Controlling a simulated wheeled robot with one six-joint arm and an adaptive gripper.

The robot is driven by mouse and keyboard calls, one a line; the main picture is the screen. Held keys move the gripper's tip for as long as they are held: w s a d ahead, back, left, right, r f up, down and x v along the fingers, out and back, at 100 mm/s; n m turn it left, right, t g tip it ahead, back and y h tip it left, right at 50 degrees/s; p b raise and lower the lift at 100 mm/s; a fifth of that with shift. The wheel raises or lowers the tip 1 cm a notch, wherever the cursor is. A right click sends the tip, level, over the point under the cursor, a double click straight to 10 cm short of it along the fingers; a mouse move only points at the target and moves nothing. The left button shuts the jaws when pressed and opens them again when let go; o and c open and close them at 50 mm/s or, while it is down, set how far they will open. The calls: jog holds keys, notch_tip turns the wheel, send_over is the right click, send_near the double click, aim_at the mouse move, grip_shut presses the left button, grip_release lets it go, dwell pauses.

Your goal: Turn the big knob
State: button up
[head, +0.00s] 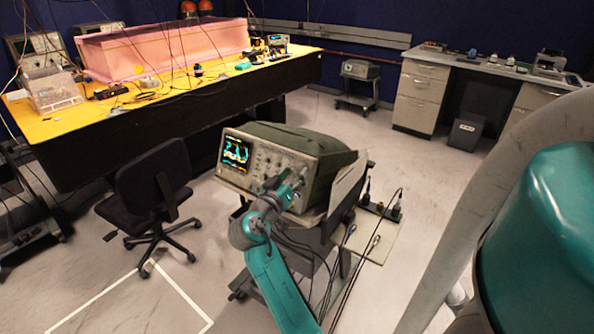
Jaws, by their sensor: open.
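An oscilloscope (242,174) with a lit screen and a panel of small knobs stands on a cart in the middle of the head view. I cannot pick out the big knob; the knobs are small here and my arm covers the panel's right part. My teal and grey arm reaches up from the bottom to the front of the oscilloscope. My gripper (270,186) is at the right part of the panel, small and dark, and open. I cannot tell whether it touches a knob.
A black office chair (153,190) stands left of the cart. A yellow-topped table (65,118) with a pink foam enclosure (160,48) is behind. Black cables hang on the cart's right, by a low board (376,248). Floor is open at the back right, before the grey desk (420,98).

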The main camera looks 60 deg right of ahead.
aim_at(301, 167)
jog(key=shift+d, duration=1.4)
grip_shut()
jog(key=shift+m, duration=0.3)
jog(key=m+g, duration=0.1)
jog(key=m, duration=0.1)
jog(key=m+g, duration=0.1)
jog(key=m, duration=0.1)
jog(key=shift+w+g, duration=0.15)
jog(key=shift+g, duration=0.15)
jog(key=shift+w+m+g, duration=0.1)
jog(key=shift+m+g, duration=1)
jog(key=shift+m, duration=1.2)
